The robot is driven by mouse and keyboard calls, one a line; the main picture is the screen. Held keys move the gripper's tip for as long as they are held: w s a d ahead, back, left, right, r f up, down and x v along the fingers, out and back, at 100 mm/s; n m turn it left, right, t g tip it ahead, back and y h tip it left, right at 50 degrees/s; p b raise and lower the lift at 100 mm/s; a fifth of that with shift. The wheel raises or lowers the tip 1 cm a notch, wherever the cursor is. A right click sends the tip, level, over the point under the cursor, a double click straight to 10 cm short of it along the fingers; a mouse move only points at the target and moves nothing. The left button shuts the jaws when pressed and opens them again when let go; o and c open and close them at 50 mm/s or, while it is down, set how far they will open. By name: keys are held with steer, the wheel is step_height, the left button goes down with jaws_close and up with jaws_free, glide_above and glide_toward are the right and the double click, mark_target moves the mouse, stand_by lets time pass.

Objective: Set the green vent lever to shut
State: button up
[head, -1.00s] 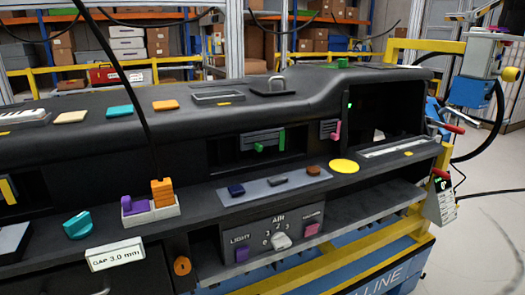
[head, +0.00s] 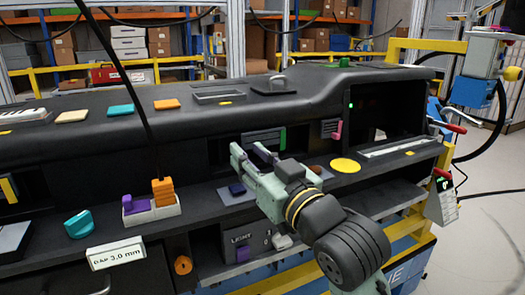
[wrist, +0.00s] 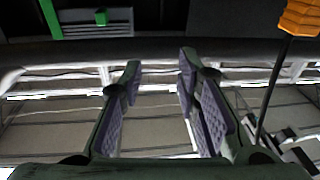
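The vent is a dark grey slatted panel (head: 262,137) in the dashboard's front, with a green strip (head: 283,138) at its right edge.
A pink lever (head: 337,131) stands right of the vent.

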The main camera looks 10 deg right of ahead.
steer(key=s+d+f+m+h, duration=0.2)
steer(key=d+f+h, duration=0.1)
steer(key=d, duration=0.3)
steer(key=shift+g, duration=0.4)
steer(key=p+x, duration=0.3)
steer(key=x, duration=0.7)
steer(key=shift+w+d+r, duration=0.15)
steer(key=shift+w, duration=0.05)
steer(key=shift+c, duration=0.5)
jaws_close()
